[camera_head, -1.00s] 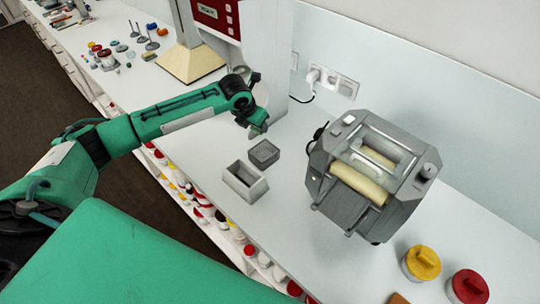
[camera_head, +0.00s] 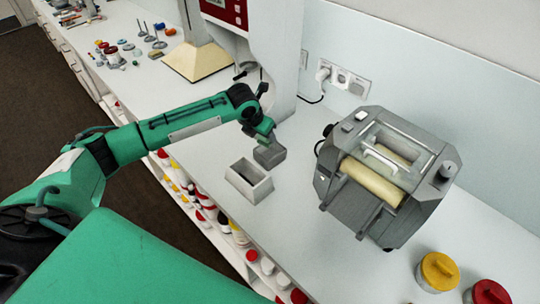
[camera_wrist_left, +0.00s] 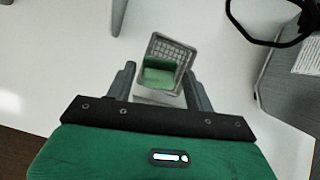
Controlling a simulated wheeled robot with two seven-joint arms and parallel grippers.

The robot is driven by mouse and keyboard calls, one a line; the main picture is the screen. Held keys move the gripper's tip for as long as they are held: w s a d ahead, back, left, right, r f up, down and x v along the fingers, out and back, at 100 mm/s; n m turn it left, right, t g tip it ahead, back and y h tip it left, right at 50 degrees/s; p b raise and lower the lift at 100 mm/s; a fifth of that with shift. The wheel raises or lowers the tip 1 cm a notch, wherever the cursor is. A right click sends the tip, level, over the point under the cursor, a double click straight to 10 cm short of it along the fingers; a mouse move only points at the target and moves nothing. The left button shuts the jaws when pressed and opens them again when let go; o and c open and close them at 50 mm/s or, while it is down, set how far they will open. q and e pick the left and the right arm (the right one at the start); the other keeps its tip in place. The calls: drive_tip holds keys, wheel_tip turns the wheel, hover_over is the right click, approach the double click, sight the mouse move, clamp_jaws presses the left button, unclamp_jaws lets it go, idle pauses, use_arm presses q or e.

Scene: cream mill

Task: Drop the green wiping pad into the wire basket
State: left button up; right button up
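The green wiping pad (camera_wrist_left: 159,74) shows in the left wrist view, overlapping the near part of the grey wire basket (camera_wrist_left: 172,50). I cannot tell how deep it sits in the basket. My left gripper (camera_wrist_left: 160,76) has its fingers spread on either side of the pad, with a small gap visible on each side. In the head view my left gripper (camera_head: 266,139) is just above the wire basket (camera_head: 269,157) on the bench. The pad cannot be made out there. My right gripper is not in view.
A light grey open box (camera_head: 249,182) stands beside the basket. The grey roller mill (camera_head: 385,175) is to the right, with yellow (camera_head: 438,271) and red (camera_head: 489,294) lidded jars near it. A beige-based stand (camera_head: 197,62) is behind. Bench between box and mill is clear.

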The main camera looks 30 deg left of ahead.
use_arm(q)
drive_tip(key=shift+o, duration=1.1)
drive_tip(key=shift+r, duration=0.15)
drive_tip(key=b+v, duration=0.3)
drive_tip(key=v, duration=1)
drive_tip(key=shift+s+r, duration=0.15)
drive_tip(key=shift+r, duration=0.05)
